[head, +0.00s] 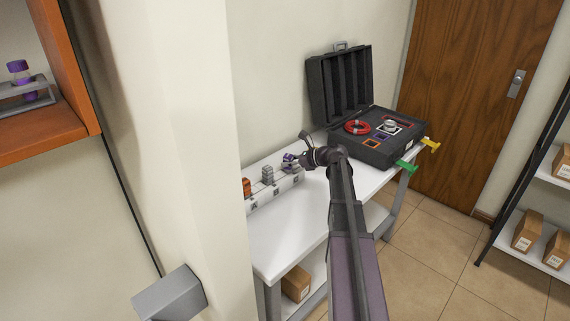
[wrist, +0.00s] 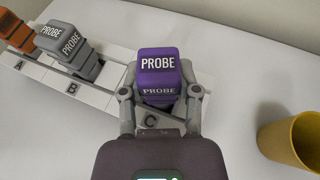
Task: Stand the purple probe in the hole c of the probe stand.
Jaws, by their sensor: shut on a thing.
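The purple probe (wrist: 158,66) is between the fingers of my gripper (wrist: 160,100) in the wrist view, its "PROBE" label facing the camera. My gripper is shut on it, above the end of the white probe stand (wrist: 108,84) marked C. The probe's lower end is hidden, so I cannot tell whether it is in hole C. An orange probe (wrist: 20,32) stands at A and a grey probe (wrist: 70,48) at B. In the head view the purple probe (head: 289,158) shows small at my gripper (head: 294,160), over the right end of the stand (head: 262,199).
A yellow cup (wrist: 290,142) stands right of the stand in the wrist view. An open black case (head: 372,137) with a red ring (head: 357,127) sits farther along the white table (head: 290,238). The table's front part is clear. A wall column (head: 185,130) stands at left.

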